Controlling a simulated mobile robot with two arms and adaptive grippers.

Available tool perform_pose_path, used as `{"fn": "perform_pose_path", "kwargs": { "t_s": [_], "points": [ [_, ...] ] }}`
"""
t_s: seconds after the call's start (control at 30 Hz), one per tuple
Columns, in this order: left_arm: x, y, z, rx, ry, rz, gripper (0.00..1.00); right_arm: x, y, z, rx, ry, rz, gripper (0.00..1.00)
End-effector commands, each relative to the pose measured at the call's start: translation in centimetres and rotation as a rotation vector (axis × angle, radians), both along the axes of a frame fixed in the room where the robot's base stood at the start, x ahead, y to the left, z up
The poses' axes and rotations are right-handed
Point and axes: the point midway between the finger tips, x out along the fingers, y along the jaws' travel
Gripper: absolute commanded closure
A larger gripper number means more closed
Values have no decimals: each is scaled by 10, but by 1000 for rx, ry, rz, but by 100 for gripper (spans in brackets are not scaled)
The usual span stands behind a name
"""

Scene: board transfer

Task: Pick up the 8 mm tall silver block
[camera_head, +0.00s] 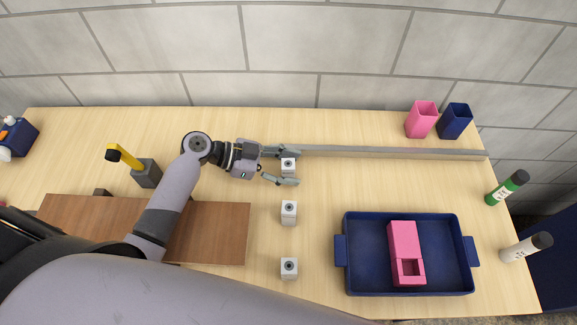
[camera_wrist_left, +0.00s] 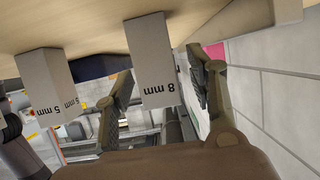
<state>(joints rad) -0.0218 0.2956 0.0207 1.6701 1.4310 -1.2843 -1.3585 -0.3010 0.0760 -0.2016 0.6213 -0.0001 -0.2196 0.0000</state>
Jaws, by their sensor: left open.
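The silver block marked "8 mm" (camera_wrist_left: 152,65) stands between the two fingers of my left gripper (camera_wrist_left: 160,72) in the left wrist view. I see a gap on each side of it. In the head view this block (camera_head: 288,164) is the farthest of three in a column, and my left gripper (camera_head: 296,167) reaches around it from the left, open. Its lower part is partly hidden by the fingers. A block marked "5 mm" (camera_wrist_left: 48,88) stands to the left in the wrist view. My right gripper is not in view.
Two more silver blocks (camera_head: 289,212) (camera_head: 289,267) stand nearer in the column. A long grey bar (camera_head: 400,152) lies behind the gripper. A blue tray (camera_head: 360,280) holding a pink piece (camera_head: 403,240) is at right. A brown board (camera_head: 225,225) lies at left. Pink (camera_head: 421,119) and blue cups (camera_head: 455,121) stand behind.

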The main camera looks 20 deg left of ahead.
Motion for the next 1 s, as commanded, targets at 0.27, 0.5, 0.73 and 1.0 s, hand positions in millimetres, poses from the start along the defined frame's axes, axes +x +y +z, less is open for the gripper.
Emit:
{"fn": "perform_pose_path", "kwargs": {
  "t_s": [0.27,0.5,0.73,1.0],
  "points": [
    [0,0,-1,1,0,1,54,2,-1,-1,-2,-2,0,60],
    [0,0,-1,1,0,1,70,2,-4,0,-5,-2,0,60],
    [0,0,-1,1,0,0,86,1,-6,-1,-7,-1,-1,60],
    [0,0,-1,1,1,0,100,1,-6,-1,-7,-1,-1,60]
  ]
}}
